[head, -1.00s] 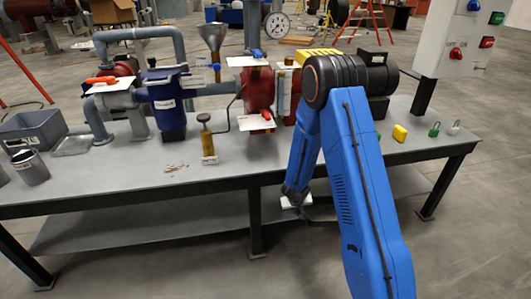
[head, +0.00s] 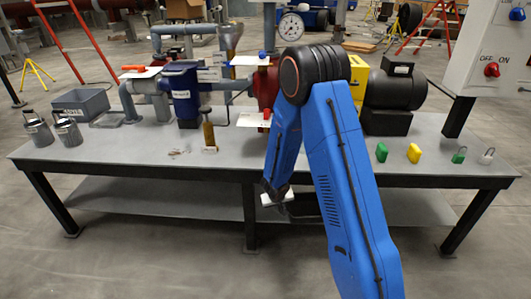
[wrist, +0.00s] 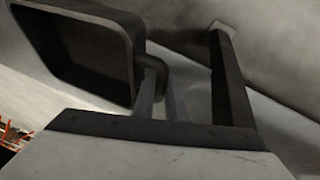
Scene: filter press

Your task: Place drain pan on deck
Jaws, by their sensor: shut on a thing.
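My gripper (wrist: 160,78) is shut on the drain pan (wrist: 137,50), a dark, rectangular pan with rounded corners. The fingers hold it by a short tab at its side, and it is tilted in the wrist view. In the head view my gripper (head: 277,198) is low at the front of the table, below the deck's front edge.
Two metal canisters (head: 68,132) and a grey bin (head: 82,105) stand at the deck's left. Pump and filter fittings (head: 182,95) fill the back. Padlocks (head: 459,155) sit at the right. A dark table leg (wrist: 230,80) stands close beside my gripper.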

